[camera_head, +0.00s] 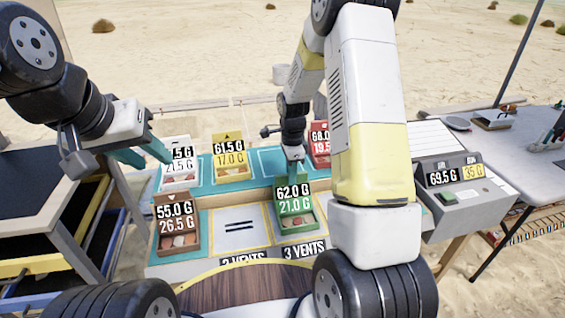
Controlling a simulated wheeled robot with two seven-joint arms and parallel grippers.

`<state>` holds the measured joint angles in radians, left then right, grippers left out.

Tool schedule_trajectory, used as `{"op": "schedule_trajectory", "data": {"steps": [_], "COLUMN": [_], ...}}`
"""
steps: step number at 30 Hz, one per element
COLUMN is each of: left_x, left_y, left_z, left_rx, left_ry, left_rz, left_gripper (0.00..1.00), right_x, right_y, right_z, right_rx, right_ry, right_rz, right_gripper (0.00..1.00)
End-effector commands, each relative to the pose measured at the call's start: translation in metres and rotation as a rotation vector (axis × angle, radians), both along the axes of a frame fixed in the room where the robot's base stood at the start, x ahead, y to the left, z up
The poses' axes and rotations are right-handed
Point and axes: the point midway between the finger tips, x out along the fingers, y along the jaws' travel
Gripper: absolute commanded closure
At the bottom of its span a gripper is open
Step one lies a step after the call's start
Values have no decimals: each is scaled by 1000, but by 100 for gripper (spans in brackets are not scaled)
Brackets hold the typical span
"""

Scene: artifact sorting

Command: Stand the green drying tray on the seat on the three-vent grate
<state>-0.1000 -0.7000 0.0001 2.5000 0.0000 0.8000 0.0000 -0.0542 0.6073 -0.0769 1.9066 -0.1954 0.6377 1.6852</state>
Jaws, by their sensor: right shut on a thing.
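The green drying tray (295,225) stands upright at the front right of the rack, with a card reading 62.0 G and 21.0 G. It is over the seat above the "3 VENTS" label (305,249) and hides the grate there. I cannot tell whether its base touches the seat. My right gripper (294,172) comes down from above and is shut on the top of the green tray. My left gripper (143,158) is open and empty, left of the white tray.
The "2 VENTS" seat (241,226) beside it is empty. A brown tray (178,241) stands at front left. White (179,178), yellow (231,173) and red (320,158) trays stand behind. A scale (465,205) is at the right.

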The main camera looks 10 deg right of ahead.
Motion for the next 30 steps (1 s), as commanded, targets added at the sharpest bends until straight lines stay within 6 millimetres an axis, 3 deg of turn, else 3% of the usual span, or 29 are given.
{"op": "schedule_trajectory", "data": {"steps": [6, 7, 9, 10, 22, 30], "left_x": [0, 0, 0, 0, 0, 0], "left_y": [0, 0, 0, 0, 0, 0], "left_z": [0, 0, 0, 0, 0, 0], "left_rx": [0, 0, 0, 0, 0, 0], "left_ry": [0, 0, 0, 0, 0, 0], "left_rz": [0, 0, 0, 0, 0, 0], "left_gripper": [64, 64, 64, 64, 64, 64], "right_x": [0, 0, 0, 0, 1, 2], "right_y": [0, 0, 0, 0, 0, 0], "right_z": [-3, -3, -3, -3, 5, 57], "right_rx": [0, 0, 0, 0, 0, 0], "right_ry": [0, 0, 0, 0, -2, -7], "right_rz": [0, 0, 0, 0, 0, 0], "right_gripper": [100, 80, 66, 64, 64, 64]}}
